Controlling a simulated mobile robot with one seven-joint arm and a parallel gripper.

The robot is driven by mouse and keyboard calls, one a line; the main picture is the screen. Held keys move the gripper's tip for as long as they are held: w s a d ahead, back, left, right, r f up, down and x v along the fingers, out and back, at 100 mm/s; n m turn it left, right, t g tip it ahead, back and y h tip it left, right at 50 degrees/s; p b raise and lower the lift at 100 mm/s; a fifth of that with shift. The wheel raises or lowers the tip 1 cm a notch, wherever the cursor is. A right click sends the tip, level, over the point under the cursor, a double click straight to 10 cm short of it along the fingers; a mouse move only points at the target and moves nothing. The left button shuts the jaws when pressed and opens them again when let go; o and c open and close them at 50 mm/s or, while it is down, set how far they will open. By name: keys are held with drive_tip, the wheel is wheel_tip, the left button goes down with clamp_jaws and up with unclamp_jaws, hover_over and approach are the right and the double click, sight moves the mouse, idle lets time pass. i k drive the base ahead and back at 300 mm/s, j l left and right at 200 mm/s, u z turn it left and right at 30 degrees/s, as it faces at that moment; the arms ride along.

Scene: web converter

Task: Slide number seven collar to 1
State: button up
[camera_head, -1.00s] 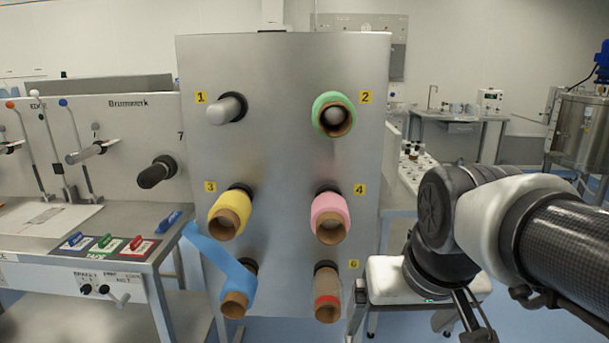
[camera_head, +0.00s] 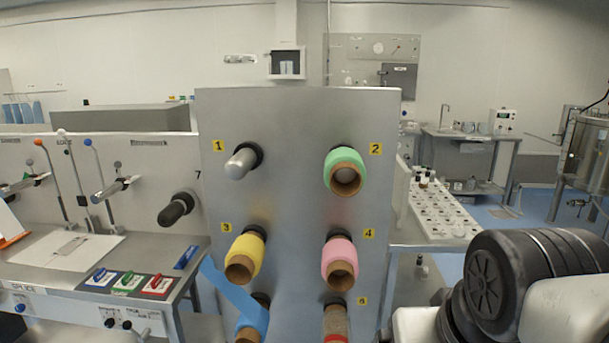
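Post number 7 (camera_head: 172,214) sticks out of the left panel beside its "7" label and looks dark along its length. A black collar (camera_head: 189,198) appears to sit around it near the panel; where collar and post part is hard to tell. Post number 1 (camera_head: 238,166) is at the upper left of the steel board, below and right of its yellow "1" label (camera_head: 219,146). It is bare silver with a dark ring at its base and no roll on it. My arm is at the lower right, and my gripper is out of view.
The steel board (camera_head: 290,210) also carries a green roll (camera_head: 341,158), a yellow roll (camera_head: 247,251), a pink roll (camera_head: 340,256) and a blue roll (camera_head: 237,300). A bench (camera_head: 75,300) with levers stands left. A perforated table (camera_head: 440,215) stands right.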

sight(117, 164)
drive_tip(key=u, duration=1.35)
drive_tip(key=i+j+z, duration=0.1)
drive_tip(key=i+j, duration=0.2)
drive_tip(key=i+j+z, duration=0.15)
drive_tip(key=i+j, duration=0.15)
drive_tip(key=i+j+z, duration=0.1)
drive_tip(key=i+j, duration=0.25)
drive_tip(key=i+j+z, duration=0.15)
drive_tip(key=i+j, duration=0.15)
drive_tip(key=i+j+z, duration=0.1)
drive_tip(key=i+j, duration=0.15)
drive_tip(key=j, duration=0.25)
drive_tip(key=i+j+z, duration=0.1)
drive_tip(key=i+j, duration=0.15)
drive_tip(key=j, duration=0.15)
drive_tip(key=i+j+z, duration=0.15)
drive_tip(key=j, duration=0.3)
drive_tip(key=i, duration=0.1)
